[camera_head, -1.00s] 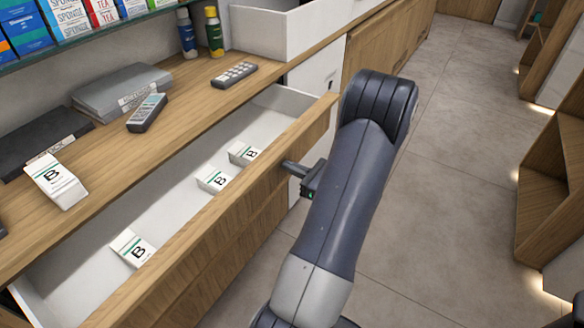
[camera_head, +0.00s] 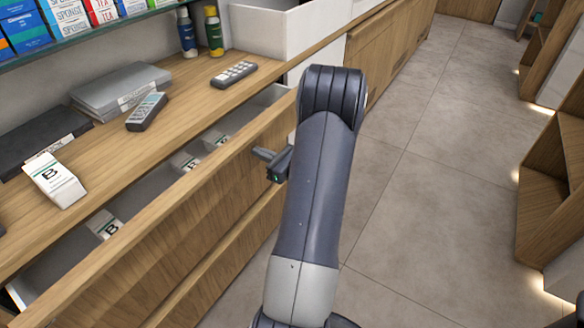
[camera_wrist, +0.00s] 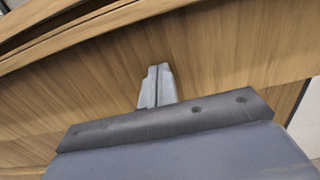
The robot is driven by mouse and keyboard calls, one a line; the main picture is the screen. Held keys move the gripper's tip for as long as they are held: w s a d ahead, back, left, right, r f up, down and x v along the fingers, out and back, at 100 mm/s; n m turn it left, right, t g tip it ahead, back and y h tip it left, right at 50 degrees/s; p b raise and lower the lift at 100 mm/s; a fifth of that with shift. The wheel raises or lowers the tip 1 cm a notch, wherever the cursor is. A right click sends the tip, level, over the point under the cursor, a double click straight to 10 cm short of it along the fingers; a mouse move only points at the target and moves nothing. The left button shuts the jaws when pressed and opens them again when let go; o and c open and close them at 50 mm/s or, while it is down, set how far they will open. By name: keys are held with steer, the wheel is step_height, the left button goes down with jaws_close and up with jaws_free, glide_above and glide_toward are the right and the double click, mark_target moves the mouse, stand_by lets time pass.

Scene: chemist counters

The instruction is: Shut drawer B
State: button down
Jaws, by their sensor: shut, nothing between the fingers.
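Drawer B (camera_head: 215,172) is a wide wooden-fronted drawer with a white inside, partly open under the counter. Several small white boxes marked B lie in it, such as one box (camera_head: 105,224) near its left end; the counter edge partly hides them. My gripper (camera_head: 259,153) is shut and empty, with its tips at the outer face of the drawer front, towards its right end. In the wrist view the shut fingers (camera_wrist: 157,80) point at the wooden front (camera_wrist: 215,60) and seem to touch it.
On the counter (camera_head: 110,170) stand a white B box (camera_head: 54,180), a phone-like device (camera_head: 147,111), a remote (camera_head: 234,74), grey binders (camera_head: 120,88) and two bottles. An upper white bin (camera_head: 290,28) stands at the back. The floor to the right is free, with shelves (camera_head: 550,180) beyond.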

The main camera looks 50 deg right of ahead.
steer(key=w, duration=0.5)
steer(key=w+b, duration=0.1)
steer(key=w, duration=0.2)
steer(key=shift+w+a, duration=0.15)
steer(key=shift+a, duration=0.15)
steer(key=shift+w, duration=0.15)
steer(key=shift+r, duration=0.15)
